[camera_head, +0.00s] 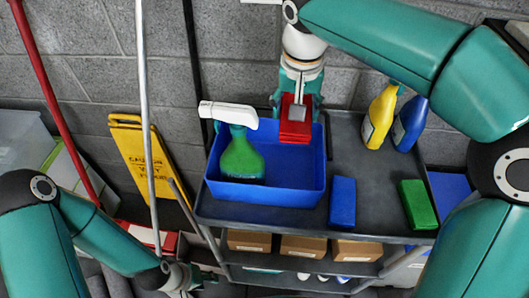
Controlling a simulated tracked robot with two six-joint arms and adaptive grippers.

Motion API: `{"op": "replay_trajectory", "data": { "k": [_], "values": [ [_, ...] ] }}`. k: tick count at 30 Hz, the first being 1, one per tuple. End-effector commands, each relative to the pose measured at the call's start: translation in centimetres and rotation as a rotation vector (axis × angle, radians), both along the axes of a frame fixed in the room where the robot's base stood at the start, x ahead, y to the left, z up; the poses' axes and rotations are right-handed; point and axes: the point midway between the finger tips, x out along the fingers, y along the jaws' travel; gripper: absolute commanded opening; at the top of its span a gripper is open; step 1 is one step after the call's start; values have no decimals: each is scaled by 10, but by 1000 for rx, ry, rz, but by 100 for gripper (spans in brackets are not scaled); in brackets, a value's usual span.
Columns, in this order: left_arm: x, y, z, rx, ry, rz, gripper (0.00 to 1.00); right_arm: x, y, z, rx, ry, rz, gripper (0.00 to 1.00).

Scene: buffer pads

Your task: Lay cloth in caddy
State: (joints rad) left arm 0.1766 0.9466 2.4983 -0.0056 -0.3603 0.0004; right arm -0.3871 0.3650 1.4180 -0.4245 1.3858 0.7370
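The blue caddy (300,190) stands on the grey cart top with a green spray bottle with a white head (241,158) inside at its left. A folded red cloth (295,131) hangs over the back right part of the caddy's opening. My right gripper (297,104) points down with its teal fingers on both sides of the cloth and appears shut on it. I cannot tell whether the cloth touches the caddy. My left gripper (184,278) is low at the left, away from the caddy, small and partly hidden; its opening cannot be made out.
A blue block (342,203) and a green block (418,204) lie on the cart top (378,185) right of the caddy. Yellow (379,118) and blue (410,123) spray bottles stand at the back right. Boxes (303,246) sit on the lower shelf. A yellow caution sign (150,165) and poles are left.

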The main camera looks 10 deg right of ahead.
Motion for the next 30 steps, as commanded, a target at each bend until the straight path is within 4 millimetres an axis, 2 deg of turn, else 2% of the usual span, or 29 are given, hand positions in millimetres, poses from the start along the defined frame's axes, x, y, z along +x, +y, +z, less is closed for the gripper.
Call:
{"op": "replay_trajectory", "data": {
  "k": [5, 19, 22, 30],
  "values": [
    [-1, 0, -2, 0, 1, 0, 40, -1, -2, -18, -2, 4, -2, 33],
    [0, 0, -5, 0, 1, 0, 40, 1, 4, -134, -2, 6, 12, 33],
    [0, 0, -5, 0, 1, 0, 40, 1, 5, -149, -1, 4, 12, 33],
    [0, 0, -5, 0, 1, 0, 40, 1, 5, -171, -2, 5, 14, 33]
  ]
}}
